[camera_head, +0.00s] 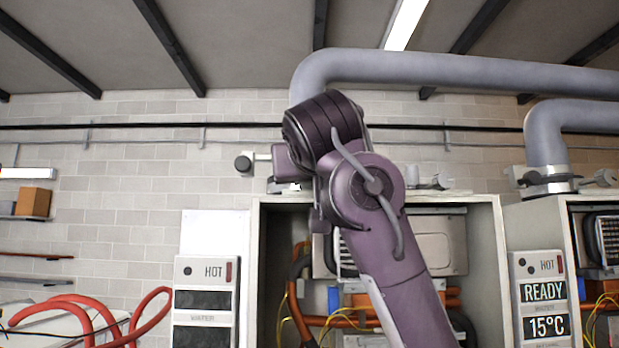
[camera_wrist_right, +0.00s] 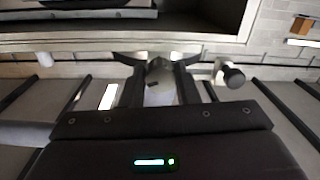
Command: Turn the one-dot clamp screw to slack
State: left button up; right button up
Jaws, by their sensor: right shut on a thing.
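My right arm rises across the left heater (camera_head: 482,230) in the head view, and its wrist hides most of the clamp area on top. In the right wrist view, which is upside down, my right gripper (camera_wrist_right: 158,72) is shut on a small grey piece (camera_wrist_right: 158,88), apparently the clamp screw; the fingers and blur hide its exact shape. The left panel (camera_head: 205,290) seems to carry one dot. My left gripper is out of view.
A thick grey pipe (camera_head: 430,68) runs above my wrist. The right heater (camera_head: 545,216) has its own clamp (camera_head: 548,183) and a panel (camera_head: 543,310) reading READY and 15°C.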

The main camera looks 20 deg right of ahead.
jog(key=shift+r+n, duration=0.1)
jog(key=shift+n, duration=4.8)
jog(key=o, duration=1)
jog(key=shift+s+a, duration=0.15)
